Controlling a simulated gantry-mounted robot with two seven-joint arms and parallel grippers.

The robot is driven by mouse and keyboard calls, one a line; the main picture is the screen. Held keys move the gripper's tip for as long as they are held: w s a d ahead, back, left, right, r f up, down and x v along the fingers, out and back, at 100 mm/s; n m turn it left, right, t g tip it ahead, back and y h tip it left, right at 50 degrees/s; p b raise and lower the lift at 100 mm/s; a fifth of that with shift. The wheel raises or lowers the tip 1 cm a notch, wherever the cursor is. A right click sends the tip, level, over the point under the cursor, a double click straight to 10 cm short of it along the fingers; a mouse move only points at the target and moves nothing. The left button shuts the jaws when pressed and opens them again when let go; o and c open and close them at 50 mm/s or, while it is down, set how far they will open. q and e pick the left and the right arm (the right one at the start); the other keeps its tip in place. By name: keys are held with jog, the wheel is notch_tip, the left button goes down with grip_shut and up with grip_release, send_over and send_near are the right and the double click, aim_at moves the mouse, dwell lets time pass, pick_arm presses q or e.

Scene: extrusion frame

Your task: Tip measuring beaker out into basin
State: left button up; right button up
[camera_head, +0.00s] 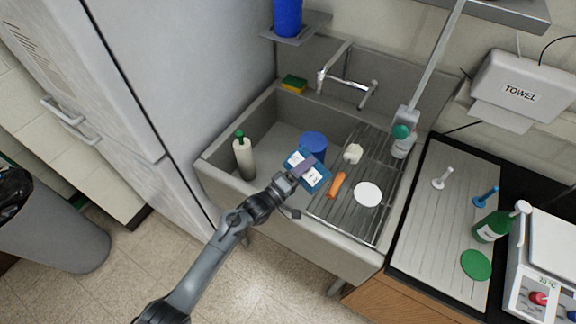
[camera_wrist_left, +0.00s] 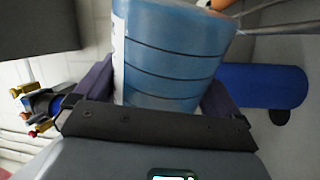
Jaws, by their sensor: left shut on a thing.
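The measuring beaker (camera_head: 319,182) is blue with white patches and is held over the grey sink basin (camera_head: 272,140). It also shows in the left wrist view (camera_wrist_left: 175,55), translucent with dark lines around it. My left gripper (camera_head: 304,166) is shut on the beaker, with its purple fingers on both sides. The beaker looks tipped well over on its side. Its opening and any contents cannot be made out. My right gripper is not in view.
A blue cylinder (camera_head: 314,141) stands in the basin just behind the beaker, near a green-capped bottle (camera_head: 244,158). The drain rack (camera_head: 338,208) at right holds an orange item (camera_head: 337,185), a white disc (camera_head: 367,194) and a pale lump (camera_head: 353,153). A tap (camera_head: 348,84) rises behind.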

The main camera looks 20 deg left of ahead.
pick_arm(q)
jog(key=shift+w+a+r, duration=0.1)
jog(key=shift+w+r, duration=0.05)
jog(key=shift+r, duration=0.05)
jog(key=shift+n, duration=0.3)
jog(key=shift+a, duration=0.1)
jog(key=shift+r, duration=0.1)
jog(key=shift+w+a+n, duration=0.1)
jog(key=shift+a+n, duration=0.05)
jog(key=shift+n, duration=0.15)
jog(key=shift+p, duration=0.3)
jog(key=shift+a+f+n, duration=0.1)
jog(key=shift+f+n, duration=0.1)
jog(key=shift+n, duration=0.1)
